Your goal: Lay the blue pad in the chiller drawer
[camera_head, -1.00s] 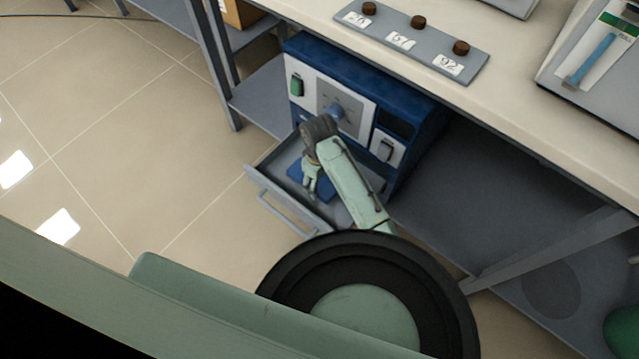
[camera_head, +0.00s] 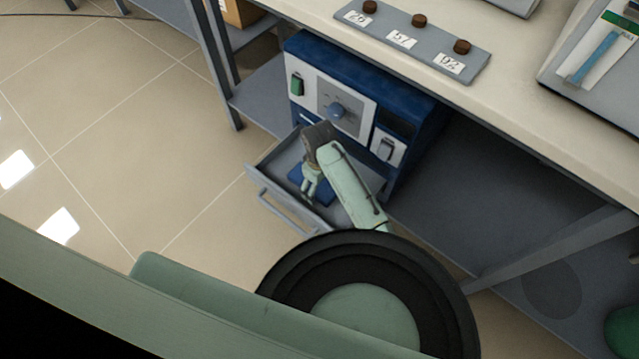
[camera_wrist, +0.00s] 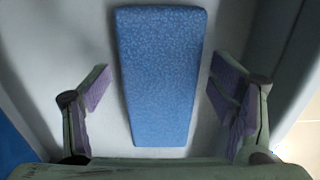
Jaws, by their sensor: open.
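The blue pad (camera_wrist: 160,75) lies flat on the light floor of the open drawer (camera_head: 262,180). In the wrist view it sits between my two fingers, with a gap on each side. In the head view only parts of the pad (camera_head: 322,198) show, around my gripper (camera_head: 311,195). My gripper is open and points down into the drawer, over the pad, and does not touch it in the wrist view (camera_wrist: 160,105). The drawer is pulled out from the front of the blue chiller (camera_head: 345,70).
The chiller stands on a grey lower shelf (camera_head: 440,200) under a pale bench top (camera_head: 520,95). A strip with several brown knobs (camera_head: 419,21) lies on the bench. A table leg (camera_head: 550,245) stands to the right. The tiled floor (camera_head: 130,130) at left is clear.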

